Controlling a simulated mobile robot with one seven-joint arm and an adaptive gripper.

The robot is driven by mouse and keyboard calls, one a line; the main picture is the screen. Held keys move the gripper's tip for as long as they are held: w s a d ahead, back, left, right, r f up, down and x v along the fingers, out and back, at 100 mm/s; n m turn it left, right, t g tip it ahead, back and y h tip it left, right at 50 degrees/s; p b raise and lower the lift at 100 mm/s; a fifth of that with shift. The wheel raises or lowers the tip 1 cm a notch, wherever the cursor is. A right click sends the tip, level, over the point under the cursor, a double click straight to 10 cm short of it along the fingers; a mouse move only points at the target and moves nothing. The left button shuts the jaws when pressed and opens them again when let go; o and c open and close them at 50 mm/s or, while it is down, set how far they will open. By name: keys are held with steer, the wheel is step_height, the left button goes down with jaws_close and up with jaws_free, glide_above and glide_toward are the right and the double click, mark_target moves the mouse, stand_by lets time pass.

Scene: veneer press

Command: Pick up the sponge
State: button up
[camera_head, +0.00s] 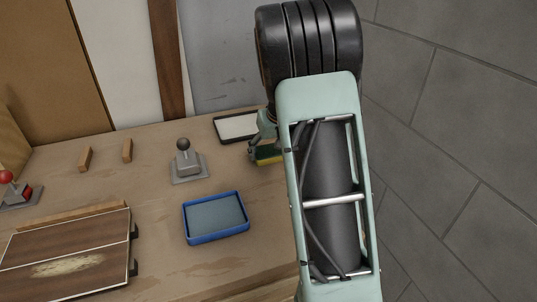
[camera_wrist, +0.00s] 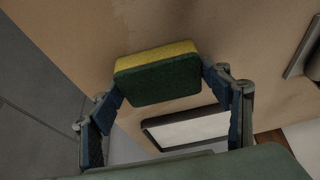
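The sponge (camera_wrist: 158,78), yellow on one side and dark green on the other, sits between the two fingertips of my gripper (camera_wrist: 162,80) in the wrist view. Both blue-padded fingers touch its short ends, so the gripper looks shut on it. In the head view the sponge (camera_head: 267,156) shows partly beside my arm, with my gripper (camera_head: 264,141) at it; my arm hides the rest. I cannot tell whether the sponge is clear of the table.
A dark-rimmed white tray (camera_head: 237,126) lies just behind the sponge. A blue tray (camera_head: 216,217), a grey joystick (camera_head: 187,164), wooden blocks (camera_head: 127,150) and a veneered panel (camera_head: 66,254) are on the table (camera_head: 160,218) to the left. A grey wall stands at right.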

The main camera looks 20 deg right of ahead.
mark_target(268, 148)
steer(key=shift+c, duration=0.8)
steer(key=shift+r, duration=0.45)
step_height(268, 148, up, 2)
steer(key=shift+w+r, duration=0.1)
steer(key=shift+r, duration=0.05)
steer(key=s+a+r, duration=0.6)
steer(key=s+r, duration=0.3)
steer(key=s, duration=0.3)
steer(key=shift+s+a+r, duration=0.2)
steer(key=shift+s+r, duration=0.15)
steer(key=shift+r, duration=0.05)
